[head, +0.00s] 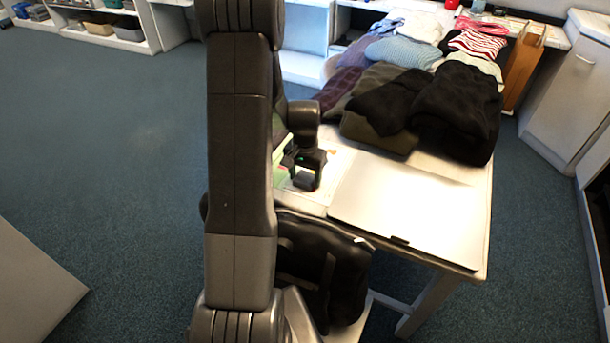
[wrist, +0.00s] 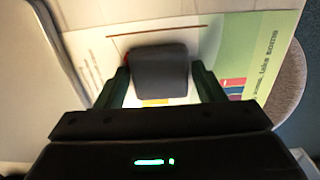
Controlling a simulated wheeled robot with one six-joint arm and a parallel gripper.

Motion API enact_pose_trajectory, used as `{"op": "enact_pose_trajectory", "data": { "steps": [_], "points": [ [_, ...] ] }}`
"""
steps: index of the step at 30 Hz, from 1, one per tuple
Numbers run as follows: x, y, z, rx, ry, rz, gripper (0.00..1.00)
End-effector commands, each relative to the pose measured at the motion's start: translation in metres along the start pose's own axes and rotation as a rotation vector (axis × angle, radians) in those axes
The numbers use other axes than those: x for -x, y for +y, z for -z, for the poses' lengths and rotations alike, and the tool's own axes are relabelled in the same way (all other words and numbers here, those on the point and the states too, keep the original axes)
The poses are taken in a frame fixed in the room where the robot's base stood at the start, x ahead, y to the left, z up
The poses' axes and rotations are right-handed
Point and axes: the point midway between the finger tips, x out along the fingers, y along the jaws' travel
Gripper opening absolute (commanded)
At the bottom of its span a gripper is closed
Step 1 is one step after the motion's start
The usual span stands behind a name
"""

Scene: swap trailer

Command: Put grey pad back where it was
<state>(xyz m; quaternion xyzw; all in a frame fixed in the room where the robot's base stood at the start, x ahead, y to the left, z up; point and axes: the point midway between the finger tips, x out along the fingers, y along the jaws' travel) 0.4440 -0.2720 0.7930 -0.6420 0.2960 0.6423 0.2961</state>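The grey pad (wrist: 161,72) is a small dark grey block with rounded corners. In the wrist view it sits between the two fingers of my gripper (wrist: 161,78), which appear to press on its left and right sides. In the head view my gripper (head: 304,172) points down over the left part of the white table (head: 465,215). Below the pad in the wrist view lies a printed sheet (wrist: 225,38) with a green edge. I cannot tell whether the pad touches the sheet.
Piles of folded clothes (head: 455,105) cover the back of the table. A large white panel (head: 400,210) lies at its front right. A black bag (head: 320,265) is by the table's front left. A white cabinet (head: 570,90) stands at right; carpet (head: 110,130) is open at left.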

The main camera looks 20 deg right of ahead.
Motion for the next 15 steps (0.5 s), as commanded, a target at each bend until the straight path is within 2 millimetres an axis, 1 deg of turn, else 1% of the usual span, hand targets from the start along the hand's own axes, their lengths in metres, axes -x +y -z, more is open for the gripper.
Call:
{"op": "enact_pose_trajectory", "data": {
  "steps": [1, 2, 10, 14, 15],
  "points": [
    [0.001, 0.0, 0.0, 0.0, 0.0, 0.0, 0.73],
    [0.001, 0.0, 0.0, 0.0, 0.0, 0.0, 0.75],
    [0.002, 0.0, 0.0, 0.0, 0.0, 0.0, 0.75],
    [0.009, 0.0, 0.001, 0.0, 0.002, 0.001, 0.75],
    [0.014, 0.0, 0.001, 0.0, 0.003, 0.001, 0.75]
  ]
}}
